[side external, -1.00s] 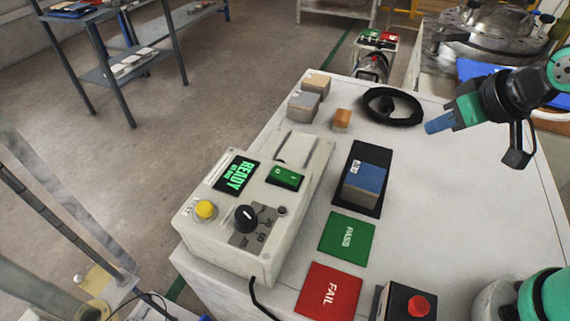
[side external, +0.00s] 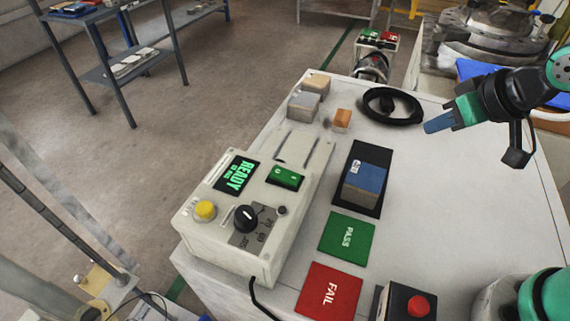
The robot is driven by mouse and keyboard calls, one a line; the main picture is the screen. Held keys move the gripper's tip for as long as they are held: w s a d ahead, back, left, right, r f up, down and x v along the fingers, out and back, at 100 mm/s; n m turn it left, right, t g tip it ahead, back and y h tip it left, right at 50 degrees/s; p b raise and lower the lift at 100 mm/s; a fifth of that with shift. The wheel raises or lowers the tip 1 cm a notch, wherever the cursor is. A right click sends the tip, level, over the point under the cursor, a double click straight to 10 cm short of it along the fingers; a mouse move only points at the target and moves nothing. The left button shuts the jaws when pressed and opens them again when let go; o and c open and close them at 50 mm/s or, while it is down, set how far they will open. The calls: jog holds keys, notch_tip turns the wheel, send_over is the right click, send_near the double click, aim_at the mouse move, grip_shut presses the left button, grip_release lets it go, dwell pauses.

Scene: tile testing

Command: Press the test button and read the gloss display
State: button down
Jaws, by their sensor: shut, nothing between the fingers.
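The white gloss meter (side external: 262,250) stands at the table's left front edge. Its display (side external: 235,174) shows READY in green letters, with a smaller line under it too small to read. A yellow button (side external: 204,210), a black dial (side external: 246,218) and a green rocker switch (side external: 286,177) are on its top. The blue-topped tile block (side external: 366,182) sits on a dark pad (side external: 377,152) right of the meter. My gripper (side external: 430,127) is shut and empty, raised above the right part of the table, right of the block and apart from everything.
A green PASS mat (side external: 346,233) and a red FAIL mat (side external: 329,290) lie in front of the pad. A box with a red button (side external: 418,305) stands at the front. The table's right side is clear.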

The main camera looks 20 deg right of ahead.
jog(key=w+a+r+n+y, duration=0.2)
jog(key=a+n, duration=0.3)
jog(key=a, duration=0.2)
jog(key=w+a+r+n+y, duration=0.2)
jog(key=w+a+r+n, duration=0.15)
jog(key=a, duration=0.35)
jog(key=r+n+g+y, duration=0.2)
jog(key=n+y, duration=0.2)
jog(key=n, duration=0.8)
send_over(211, 207)
jog(key=shift+f, duration=0.1)
jog(key=shift+f, duration=4.45)
jog(key=shift+f, duration=0.15)
jog(key=shift+f, duration=0.25)
